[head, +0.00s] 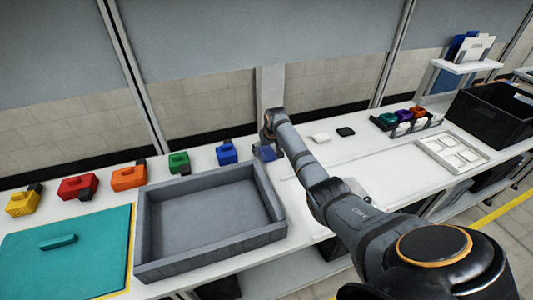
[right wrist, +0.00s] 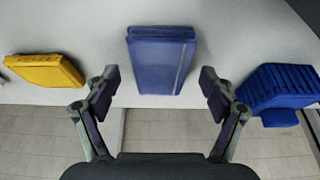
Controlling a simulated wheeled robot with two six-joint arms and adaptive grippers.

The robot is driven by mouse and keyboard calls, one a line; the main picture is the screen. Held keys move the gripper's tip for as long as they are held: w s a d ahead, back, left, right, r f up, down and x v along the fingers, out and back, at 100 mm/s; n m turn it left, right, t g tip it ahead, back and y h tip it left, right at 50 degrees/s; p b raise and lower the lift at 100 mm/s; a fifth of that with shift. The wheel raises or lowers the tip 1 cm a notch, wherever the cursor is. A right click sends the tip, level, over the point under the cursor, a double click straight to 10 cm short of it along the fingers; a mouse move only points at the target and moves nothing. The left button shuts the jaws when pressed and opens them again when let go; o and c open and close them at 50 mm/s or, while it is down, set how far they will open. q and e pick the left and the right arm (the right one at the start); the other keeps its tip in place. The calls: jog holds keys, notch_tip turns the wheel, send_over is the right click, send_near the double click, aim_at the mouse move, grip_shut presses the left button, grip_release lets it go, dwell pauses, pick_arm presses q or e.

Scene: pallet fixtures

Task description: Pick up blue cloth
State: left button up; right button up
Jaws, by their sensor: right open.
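The blue cloth (right wrist: 161,62) is a flat folded blue piece lying on the white worktop, in the upper middle of the right wrist view. My right gripper (right wrist: 162,82) is open, with one finger on each side of the cloth's near end and clear gaps between. In the head view the right gripper (head: 269,142) is over the bench behind the grey tray, and part of the cloth (head: 266,154) shows beside it. My arm covers some of that area. My left gripper is not in view.
A yellow folded piece (right wrist: 47,70) lies left of the cloth in the wrist view. A ridged blue block (right wrist: 277,88) stands right of it, near the right finger. The grey tray (head: 158,228) and a teal board (head: 85,265) take up the bench's left part.

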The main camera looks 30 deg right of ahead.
jog(key=shift+f, duration=0.2)
dwell(0.3)
jog(key=c, duration=1.2)
